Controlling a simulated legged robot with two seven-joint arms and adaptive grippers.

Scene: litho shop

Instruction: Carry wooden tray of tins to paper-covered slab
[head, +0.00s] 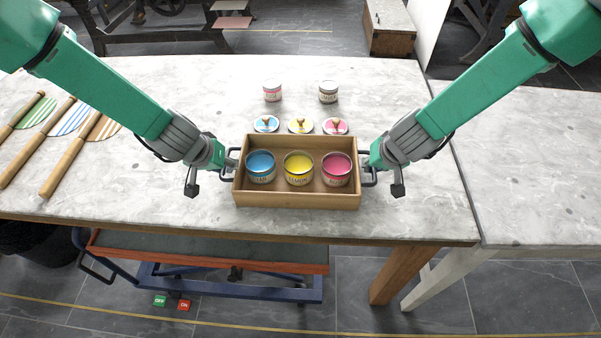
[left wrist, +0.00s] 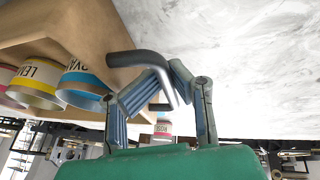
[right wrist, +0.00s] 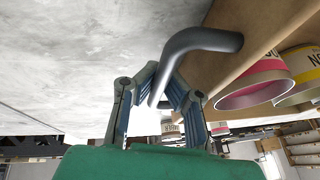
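A wooden tray (head: 297,200) sits level at the front middle of the grey stone-topped table. It holds an open blue tin (head: 260,168), an open yellow tin (head: 298,168) and an open magenta tin (head: 336,170). My left gripper (head: 231,161) is at the tray's left handle; in the left wrist view its fingers close around the dark bar (left wrist: 150,63). My right gripper (head: 369,164) is at the right handle; in the right wrist view its fingers close around that bar (right wrist: 200,40). I cannot tell whether the tray touches the tabletop. I cannot make out a paper-covered slab.
Behind the tray are several lids (head: 300,126) with brown knobs and two closed tins (head: 272,91) (head: 328,92). Wooden-handled tools (head: 60,145) lie at the left. A second grey table (head: 530,160) adjoins at the right. A blue-framed trolley (head: 230,285) stands below the front edge.

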